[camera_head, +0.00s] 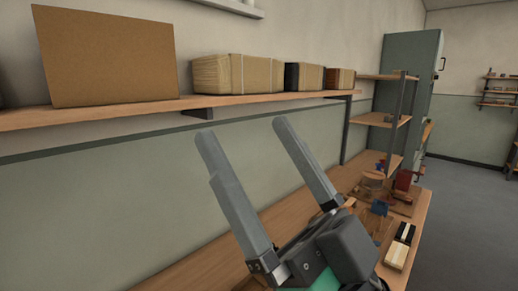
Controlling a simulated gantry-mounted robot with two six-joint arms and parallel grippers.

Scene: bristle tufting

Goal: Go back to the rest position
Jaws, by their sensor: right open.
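My right gripper (240,140) shows large in the middle of the head view. Its two long grey fingers point up and to the left, stand wide apart and hold nothing. It is in front of the green lower wall and hides part of the wooden bench (190,270). My left gripper is not in the view.
A wooden wall shelf (130,113) carries a brown box (105,60) and several bundles (235,74). A grey-green cabinet (410,65) stands behind; open floor (465,220) lies to the right.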

